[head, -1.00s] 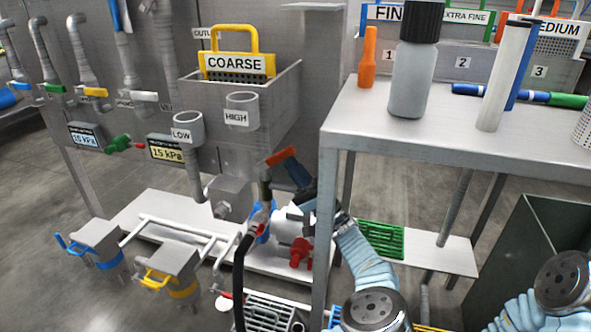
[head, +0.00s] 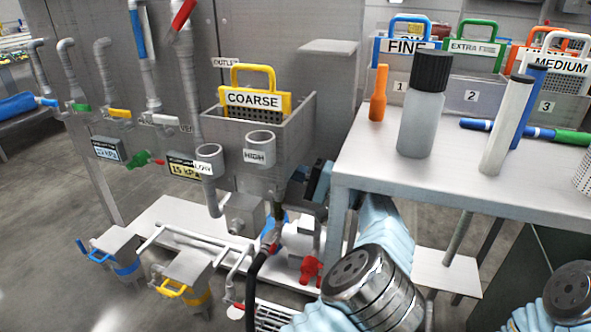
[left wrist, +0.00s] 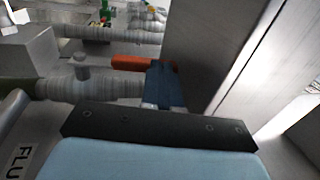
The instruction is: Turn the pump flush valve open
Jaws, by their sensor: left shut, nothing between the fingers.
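The flush valve's orange lever handle (left wrist: 130,62) shows in the left wrist view, just beyond and left of my blue fingertips. My left gripper (left wrist: 165,84) is shut with nothing between its fingers; I cannot tell whether its tips touch the handle. A pipe (left wrist: 60,88) with a small knob runs in from the left below the handle, near a partly visible "FLU" label (left wrist: 20,160). In the head view my left gripper (head: 318,180) is beside the bench leg, behind the table corner, and the orange handle is hidden there. My right gripper is out of view.
The grey table (head: 440,175) carries an orange marker, a grey bottle (head: 420,110) and tubes, close beside my left arm. The COARSE basin (head: 300,110) stands behind the gripper. A red valve (head: 311,270) and black hose (head: 255,275) lie low nearby.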

